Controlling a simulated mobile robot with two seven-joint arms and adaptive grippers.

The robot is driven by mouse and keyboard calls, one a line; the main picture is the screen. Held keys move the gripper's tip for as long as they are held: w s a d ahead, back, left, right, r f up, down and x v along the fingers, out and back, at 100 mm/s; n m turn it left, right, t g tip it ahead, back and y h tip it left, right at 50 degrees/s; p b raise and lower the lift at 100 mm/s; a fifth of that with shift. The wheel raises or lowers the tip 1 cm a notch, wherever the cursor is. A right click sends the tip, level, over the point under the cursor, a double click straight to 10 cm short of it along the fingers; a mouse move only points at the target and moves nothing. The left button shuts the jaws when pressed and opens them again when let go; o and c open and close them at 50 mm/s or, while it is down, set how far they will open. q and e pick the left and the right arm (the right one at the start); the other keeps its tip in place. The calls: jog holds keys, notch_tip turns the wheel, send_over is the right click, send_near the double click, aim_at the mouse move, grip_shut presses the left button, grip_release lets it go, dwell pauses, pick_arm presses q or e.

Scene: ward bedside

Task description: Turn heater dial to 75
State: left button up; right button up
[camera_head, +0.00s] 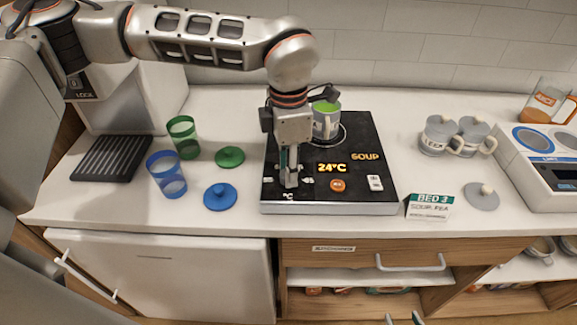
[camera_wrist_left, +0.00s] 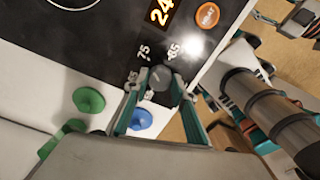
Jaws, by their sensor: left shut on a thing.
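The heater (camera_head: 350,145) is a black panel on the counter, with an orange display (camera_head: 332,168) reading 24°C and the word SOUP. My left gripper (camera_head: 290,182) points down at its front left and is shut on the dark heater dial (camera_wrist_left: 160,76). The dial's pointer direction is not clear. A grey pot (camera_head: 326,124) with green contents stands at the back of the heater, partly behind my left arm. My right gripper (camera_head: 403,319) shows only its parted fingertips at the bottom edge.
A round orange button (camera_head: 337,185) and white switch (camera_head: 375,183) are right of the dial. Green (camera_head: 183,137) and blue (camera_head: 167,175) cups with lids stand left. Mugs (camera_head: 439,135), a BED 3 card (camera_head: 430,206) and a grey lid (camera_head: 481,196) are right.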

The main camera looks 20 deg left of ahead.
dwell(0.3)
pick_arm(q)
jog(key=o, duration=1.1)
jog(key=shift+r, duration=0.15)
notch_tip(320, 180, up, 12)
jog(key=shift+f, duration=0.1)
